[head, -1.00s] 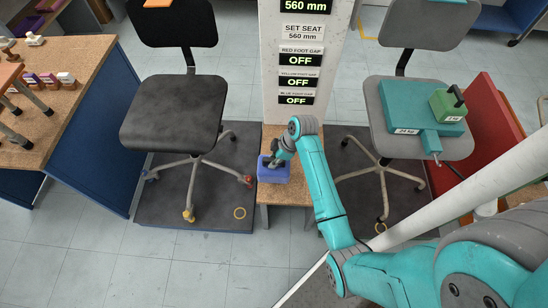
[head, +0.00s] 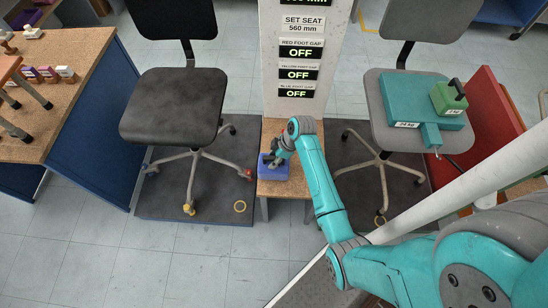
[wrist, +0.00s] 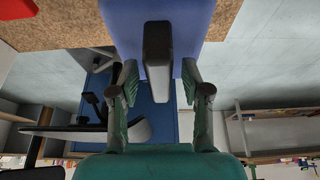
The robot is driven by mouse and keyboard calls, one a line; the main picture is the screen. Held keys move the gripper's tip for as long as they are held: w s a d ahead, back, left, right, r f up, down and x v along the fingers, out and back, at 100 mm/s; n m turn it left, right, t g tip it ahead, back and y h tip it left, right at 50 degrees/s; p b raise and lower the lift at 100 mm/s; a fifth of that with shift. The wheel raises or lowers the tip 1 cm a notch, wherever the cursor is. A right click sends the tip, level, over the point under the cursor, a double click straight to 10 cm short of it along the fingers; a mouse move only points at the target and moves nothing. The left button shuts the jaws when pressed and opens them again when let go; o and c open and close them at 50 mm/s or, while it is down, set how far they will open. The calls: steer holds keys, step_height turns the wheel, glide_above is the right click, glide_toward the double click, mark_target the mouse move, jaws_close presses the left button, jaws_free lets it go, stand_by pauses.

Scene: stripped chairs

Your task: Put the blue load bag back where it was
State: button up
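The blue load bag (head: 268,172) stands on a small wooden stand (head: 284,189) between two chairs. My gripper (head: 276,158) is at the top of the bag, with my arm reaching in from the lower right. In the wrist view the blue bag (wrist: 190,20) fills the top middle, and its dark handle (wrist: 157,60) points toward me. The fingers of my gripper (wrist: 158,85) are on either side of the handle, with a narrow gap showing on each side. The bag's far side and underside are hidden.
The black chair (head: 172,105) is left of the stand. The grey chair (head: 385,125) on the right carries a teal load (head: 400,100) and a green load (head: 447,100). A display column (head: 298,45) stands behind the stand. A pale slanting pole (head: 460,185) crosses the lower right.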

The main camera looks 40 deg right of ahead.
steer(key=v, duration=1.2)
steer(key=shift+a, duration=0.1)
steer(key=s+a+f+m+t+h, duration=0.2)
steer(key=s+a+f+m, duration=0.1)
steer(key=s+a, duration=0.4)
steer(key=s+a+f+m+t+h, duration=0.2)
steer(key=s+a+m+t, duration=0.1)
steer(key=s+a, duration=0.35)
steer(key=s+a+r+m+t, duration=0.1)
steer(key=s+a+r+t, duration=0.1)
steer(key=s+r, duration=0.6)
steer(key=s+a+r+m+t, duration=0.2)
steer(key=s+a+r+t, duration=0.1)
steer(key=s+r, duration=0.6)
step_height(320, 180, up, 5)
steer(key=shift+f+t+y, duration=0.2)
steer(key=shift+t+y, duration=0.2)
steer(key=shift+t, duration=0.4)
steer(key=shift+s, duration=0.1)
